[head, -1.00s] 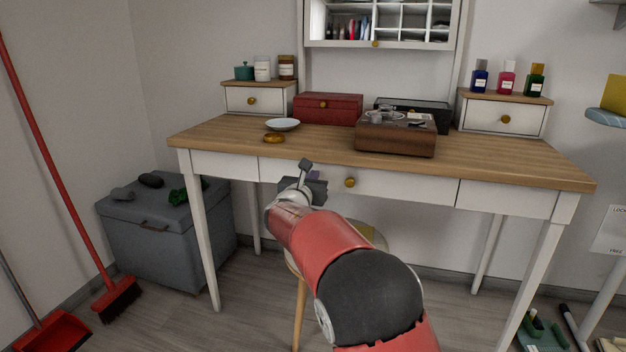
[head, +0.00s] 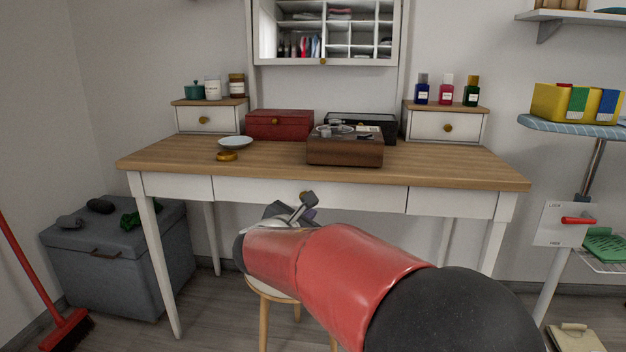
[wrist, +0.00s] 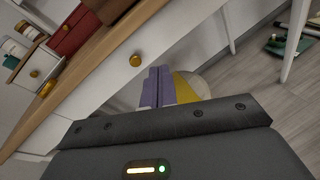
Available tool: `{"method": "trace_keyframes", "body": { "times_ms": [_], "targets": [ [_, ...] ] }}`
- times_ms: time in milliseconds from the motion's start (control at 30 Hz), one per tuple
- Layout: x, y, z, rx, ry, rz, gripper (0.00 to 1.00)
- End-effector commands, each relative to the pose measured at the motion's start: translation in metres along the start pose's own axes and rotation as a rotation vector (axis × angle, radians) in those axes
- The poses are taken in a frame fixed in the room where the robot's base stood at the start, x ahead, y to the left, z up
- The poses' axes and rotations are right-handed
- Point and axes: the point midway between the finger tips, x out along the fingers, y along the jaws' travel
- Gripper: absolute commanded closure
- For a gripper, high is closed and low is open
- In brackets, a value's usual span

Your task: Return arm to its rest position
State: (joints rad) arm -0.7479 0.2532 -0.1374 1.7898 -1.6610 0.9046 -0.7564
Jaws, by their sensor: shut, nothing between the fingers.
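My gripper (head: 302,206) is at the end of my red arm, in front of the desk's middle drawer (head: 290,193) and below the desk top. In the wrist view its two purple-grey fingers (wrist: 157,86) are together with nothing between them. The drawer front with its brass knob (wrist: 136,60) shows just beyond them. The fingers look apart from the desk, though the exact gap is hard to tell.
The wooden desk (head: 460,172) carries a brown box (head: 345,152), a red box (head: 279,125), a plate (head: 235,142) and a brass dish (head: 227,156). A stool (head: 264,312) stands below my arm.

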Motion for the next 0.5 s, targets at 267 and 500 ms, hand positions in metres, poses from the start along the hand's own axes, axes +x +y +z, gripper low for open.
{"method": "trace_keyframes", "body": {
  "times_ms": [267, 500],
  "targets": [
    [-0.054, -0.2, 0.071, 0.848, 0.142, -0.507, 1.0],
    [-0.164, -0.299, 0.06, 1.66, 0.157, -0.911, 1.0]
  ]
}}
